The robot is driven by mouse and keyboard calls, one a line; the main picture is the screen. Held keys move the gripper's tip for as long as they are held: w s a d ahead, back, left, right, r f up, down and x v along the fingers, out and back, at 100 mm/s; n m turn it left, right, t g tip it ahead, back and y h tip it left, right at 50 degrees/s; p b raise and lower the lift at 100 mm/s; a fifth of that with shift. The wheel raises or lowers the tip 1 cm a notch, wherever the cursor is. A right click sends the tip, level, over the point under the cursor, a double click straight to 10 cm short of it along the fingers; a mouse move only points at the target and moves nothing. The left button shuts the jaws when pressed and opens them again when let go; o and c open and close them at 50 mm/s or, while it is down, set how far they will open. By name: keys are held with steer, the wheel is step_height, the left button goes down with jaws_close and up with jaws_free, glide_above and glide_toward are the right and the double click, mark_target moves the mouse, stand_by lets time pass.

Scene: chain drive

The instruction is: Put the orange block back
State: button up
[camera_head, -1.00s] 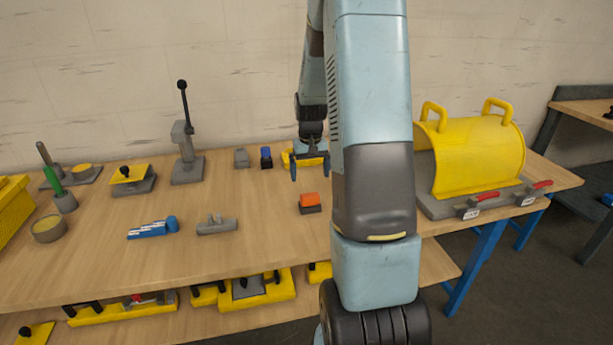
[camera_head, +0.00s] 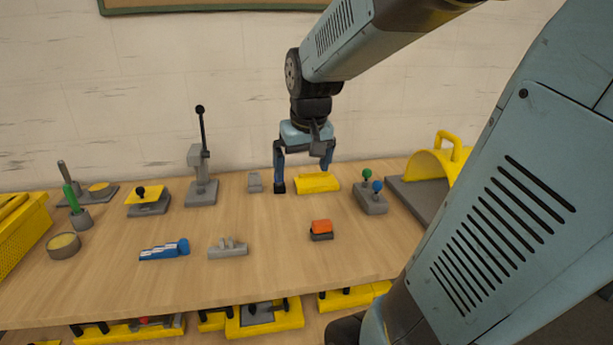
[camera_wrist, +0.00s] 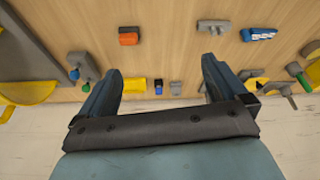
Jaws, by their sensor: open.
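The orange block (camera_head: 321,226) sits on a dark grey base on the right half of the table in the head view. It also shows near the top left of the wrist view (camera_wrist: 128,37). My gripper (camera_head: 303,178) is open and empty, with its fingers pointing down above the back of the table. It is behind the orange block and apart from it.
A yellow block (camera_head: 318,183), a small black-and-blue piece (camera_head: 279,186) and a grey block (camera_head: 255,182) stand near the gripper. A grey base with green and blue knobs (camera_head: 371,202) is to the right. A lever press (camera_head: 201,180) stands left. The front middle table is clear.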

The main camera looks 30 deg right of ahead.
steer(key=s+a+r+t, duration=0.1)
steer(key=s+a, duration=0.1)
steer(key=s, duration=0.3)
steer(key=s+a+r+n+t, duration=0.1)
steer(key=s+a+r, duration=0.1)
steer(key=s, duration=0.4)
steer(key=shift+a+r+y, duration=0.2)
steer(key=shift+a+y, duration=0.1)
steer(key=shift+a, duration=0.1)
